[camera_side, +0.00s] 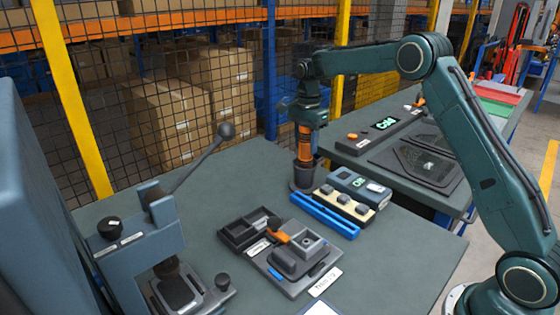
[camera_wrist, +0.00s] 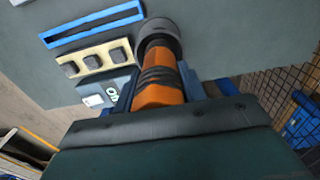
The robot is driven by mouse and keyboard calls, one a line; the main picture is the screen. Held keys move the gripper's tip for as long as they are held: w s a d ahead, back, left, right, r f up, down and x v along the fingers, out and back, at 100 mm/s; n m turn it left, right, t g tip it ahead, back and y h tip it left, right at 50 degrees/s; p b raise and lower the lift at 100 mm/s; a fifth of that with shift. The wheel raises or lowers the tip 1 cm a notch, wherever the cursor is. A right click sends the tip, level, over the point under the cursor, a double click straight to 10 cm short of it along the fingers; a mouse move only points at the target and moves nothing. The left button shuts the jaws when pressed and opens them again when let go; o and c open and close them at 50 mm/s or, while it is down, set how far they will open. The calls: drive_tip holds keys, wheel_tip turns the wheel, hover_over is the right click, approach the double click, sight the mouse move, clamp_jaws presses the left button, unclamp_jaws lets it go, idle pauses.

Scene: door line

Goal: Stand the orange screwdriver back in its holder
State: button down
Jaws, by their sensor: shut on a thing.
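The orange screwdriver (camera_side: 305,147) is upright below my gripper (camera_side: 306,128), with black bands on its handle. My gripper is shut on the handle. In the wrist view the orange handle (camera_wrist: 158,97) lies between the two fingers of my gripper (camera_wrist: 158,82). The holder (camera_side: 303,181) is a dark round cup on the bench, directly under the screwdriver. Its rim (camera_wrist: 148,27) shows around the screwdriver's lower end in the wrist view. The lower end is at or inside the cup's mouth; the tip is hidden and I cannot tell how deep it is.
A blue tray (camera_side: 325,214), a cream block strip (camera_side: 345,203) and a grey meter (camera_side: 360,185) lie right of the holder. A parts fixture (camera_side: 290,265) with an orange-handled piece is nearer. A lever press (camera_side: 140,245) stands at left.

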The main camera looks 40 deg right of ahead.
drive_tip(key=shift+f, duration=0.2)
drive_tip(key=c, duration=0.8)
unclamp_jaws()
drive_tip(key=shift+f, duration=0.1)
wheel_tip(320, 180, up, 11)
drive_tip(key=shift+r, duration=1)
